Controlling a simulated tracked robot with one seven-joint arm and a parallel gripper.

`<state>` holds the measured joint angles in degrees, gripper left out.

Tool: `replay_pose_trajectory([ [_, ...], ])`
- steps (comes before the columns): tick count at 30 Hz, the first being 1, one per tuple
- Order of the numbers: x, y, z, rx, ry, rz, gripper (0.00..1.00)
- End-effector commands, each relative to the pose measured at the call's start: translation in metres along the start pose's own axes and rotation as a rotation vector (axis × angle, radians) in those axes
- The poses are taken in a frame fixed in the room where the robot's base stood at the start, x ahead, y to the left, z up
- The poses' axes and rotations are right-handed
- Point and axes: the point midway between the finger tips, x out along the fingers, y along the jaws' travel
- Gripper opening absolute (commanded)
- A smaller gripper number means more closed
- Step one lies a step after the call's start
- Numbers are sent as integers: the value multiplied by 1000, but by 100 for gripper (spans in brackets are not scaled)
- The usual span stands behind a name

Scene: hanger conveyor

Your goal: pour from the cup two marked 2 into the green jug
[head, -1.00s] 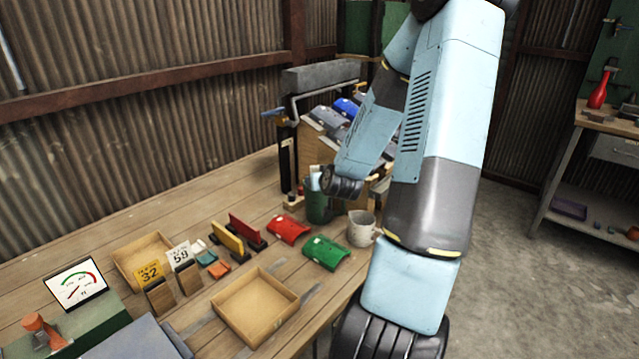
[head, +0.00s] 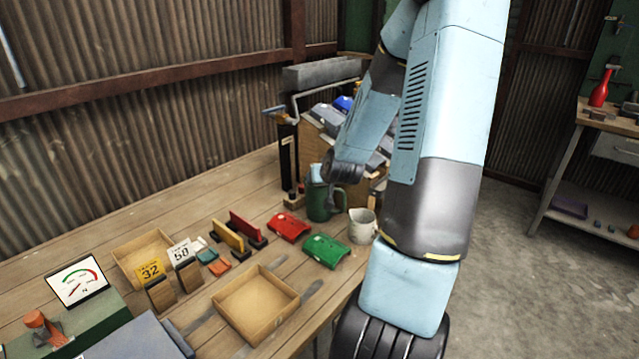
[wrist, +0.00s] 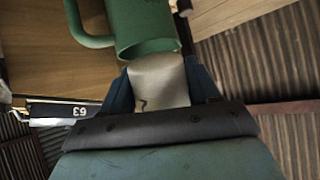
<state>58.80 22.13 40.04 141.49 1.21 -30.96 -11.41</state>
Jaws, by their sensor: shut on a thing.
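The green jug (head: 318,207) stands on the workbench at the foot of the sloped rack. In the wrist view the jug (wrist: 146,20) is at the top, with its handle at the upper left. My gripper (wrist: 160,84) is shut on a pale cup (wrist: 158,72), held between its two dark blue fingers. A dark mark shows on the cup, too partial to read. The cup's far end overlaps the jug's mouth in the wrist view. In the head view the pale cup (head: 316,173) shows just above the jug, partly hidden by my wrist. Its contents are hidden.
A pale mug (head: 361,227) stands right of the jug, close to my arm. Red (head: 288,227) and green (head: 326,251) curved pieces lie in front. A wooden tray (head: 255,335) is nearer. The rack (head: 318,142) with several pieces rises behind.

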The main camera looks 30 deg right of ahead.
Motion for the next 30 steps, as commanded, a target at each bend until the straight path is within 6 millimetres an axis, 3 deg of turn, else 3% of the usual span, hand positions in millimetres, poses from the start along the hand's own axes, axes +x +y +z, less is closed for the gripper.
replay_pose_trajectory([
  [30, -4, 0, -1, 33, -157, -3, 28],
])
